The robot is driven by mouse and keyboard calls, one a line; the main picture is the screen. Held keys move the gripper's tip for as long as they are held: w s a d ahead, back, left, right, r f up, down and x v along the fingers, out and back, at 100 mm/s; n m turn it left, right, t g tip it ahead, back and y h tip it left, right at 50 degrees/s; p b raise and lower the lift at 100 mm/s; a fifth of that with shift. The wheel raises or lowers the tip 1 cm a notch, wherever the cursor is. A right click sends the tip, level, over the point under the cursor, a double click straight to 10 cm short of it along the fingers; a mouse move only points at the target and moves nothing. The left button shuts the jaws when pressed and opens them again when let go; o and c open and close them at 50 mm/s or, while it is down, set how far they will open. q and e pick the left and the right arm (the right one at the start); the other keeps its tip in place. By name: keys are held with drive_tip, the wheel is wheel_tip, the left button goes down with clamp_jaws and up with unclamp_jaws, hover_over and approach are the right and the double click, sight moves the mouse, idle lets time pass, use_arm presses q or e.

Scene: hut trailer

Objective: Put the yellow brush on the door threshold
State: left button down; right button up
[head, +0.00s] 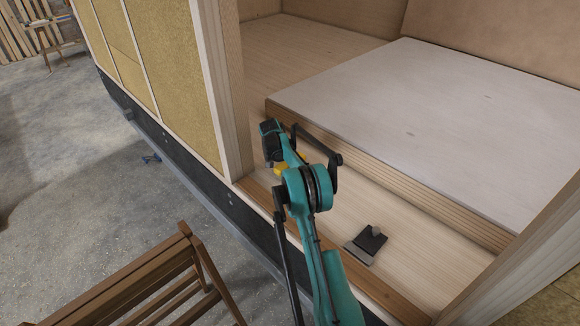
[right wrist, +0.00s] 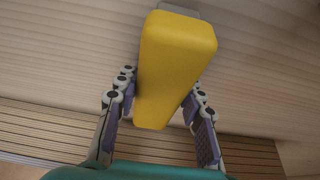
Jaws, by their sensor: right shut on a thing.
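The yellow brush (right wrist: 178,62) fills the middle of the right wrist view, with a grey part at its far end. My right gripper (right wrist: 158,115) is shut on its yellow body, one finger on each side. In the head view only small bits of the yellow brush (head: 279,170) show behind my right arm, just inside the doorway over the pale wood floor. I cannot tell whether it touches the floor. The door threshold (head: 372,291) is the brown wooden strip along the doorway's outer edge. My right arm crosses over it. My left gripper is not in view.
A dark scraper-like tool (head: 367,243) lies on the floor inside the doorway. A raised pale platform (head: 450,110) stands behind it. Door posts (head: 222,90) flank the opening. A brown wooden chair or ladder (head: 165,280) stands outside at the lower left.

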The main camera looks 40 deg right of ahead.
drive_tip(key=o, duration=1.2)
drive_tip(key=shift+f, duration=0.1)
